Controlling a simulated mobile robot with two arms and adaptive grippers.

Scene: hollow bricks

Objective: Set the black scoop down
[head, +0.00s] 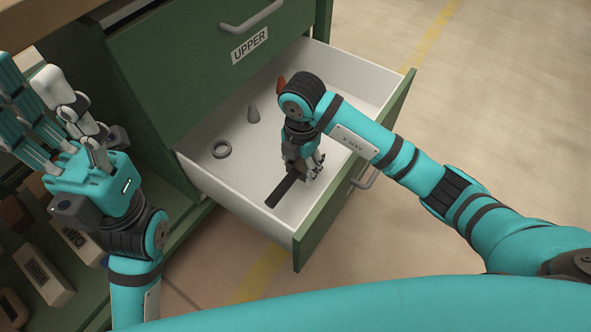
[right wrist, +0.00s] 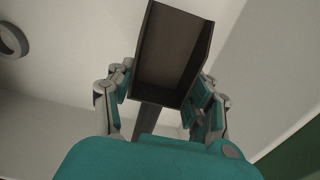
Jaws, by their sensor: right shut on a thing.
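The black scoop (head: 281,190) is inside the open white drawer (head: 338,72); its dark end points toward the lower left in the head view. My right gripper (head: 305,168) reaches down into the drawer and is shut on the scoop. In the right wrist view the scoop (right wrist: 172,55) shows as a dark open trough between the fingers of the gripper (right wrist: 165,95). I cannot tell whether the scoop touches the drawer floor.
The cabinet (head: 190,70) marked UPPER rises behind. Labelled blocks (head: 43,275) lie on a shelf at lower left.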

